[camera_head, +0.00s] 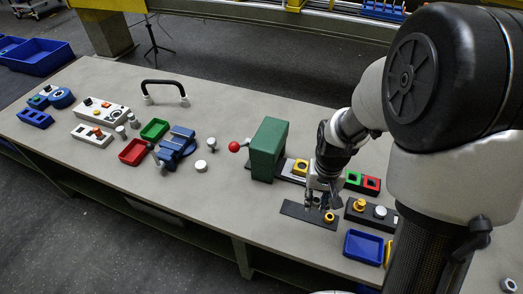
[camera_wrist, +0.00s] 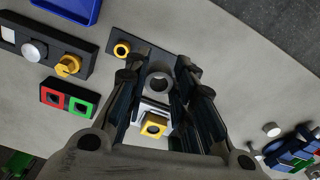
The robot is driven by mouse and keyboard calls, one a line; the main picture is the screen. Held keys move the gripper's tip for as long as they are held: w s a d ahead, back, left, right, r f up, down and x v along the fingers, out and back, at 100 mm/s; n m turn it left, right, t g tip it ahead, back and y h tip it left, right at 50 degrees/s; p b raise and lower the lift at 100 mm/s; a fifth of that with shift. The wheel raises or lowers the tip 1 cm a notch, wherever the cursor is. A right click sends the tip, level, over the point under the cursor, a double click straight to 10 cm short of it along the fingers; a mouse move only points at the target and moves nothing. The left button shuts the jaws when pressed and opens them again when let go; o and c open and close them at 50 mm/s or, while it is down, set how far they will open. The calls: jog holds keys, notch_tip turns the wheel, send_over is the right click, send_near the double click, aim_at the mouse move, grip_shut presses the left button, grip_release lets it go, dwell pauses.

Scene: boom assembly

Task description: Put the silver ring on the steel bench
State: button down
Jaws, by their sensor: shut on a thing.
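The silver ring (camera_wrist: 159,82) is between the two fingertips of my gripper (camera_wrist: 157,76) in the wrist view. My gripper is shut on it. In the head view my gripper (camera_head: 323,203) points down over a dark plate (camera_head: 296,211) on the steel bench (camera_head: 225,120), and the ring cannot be made out there. The dark plate also shows behind the ring in the wrist view (camera_wrist: 142,45). A yellow ring (camera_head: 329,217) sits at the plate's right end. Whether the silver ring touches the plate cannot be told.
A green press (camera_head: 268,150) with a red knob stands left of my gripper. A yellow block (camera_head: 300,167), green and red blocks (camera_head: 362,182), a dark button box (camera_head: 371,214) and a blue tray (camera_head: 363,246) are close by. Bare bench lies left of the plate.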

notch_tip(320, 180, up, 5)
send_over(305, 231)
jog(key=shift+f, duration=0.2)
notch_tip(305, 231, down, 20)
jog(key=b, duration=0.6)
jog(key=shift+w+f, duration=0.1)
jog(key=c, duration=1.8)
grip_release()
jog(key=shift+f, duration=0.15)
jog(key=o, duration=0.4)
jog(key=shift+o, duration=0.2)
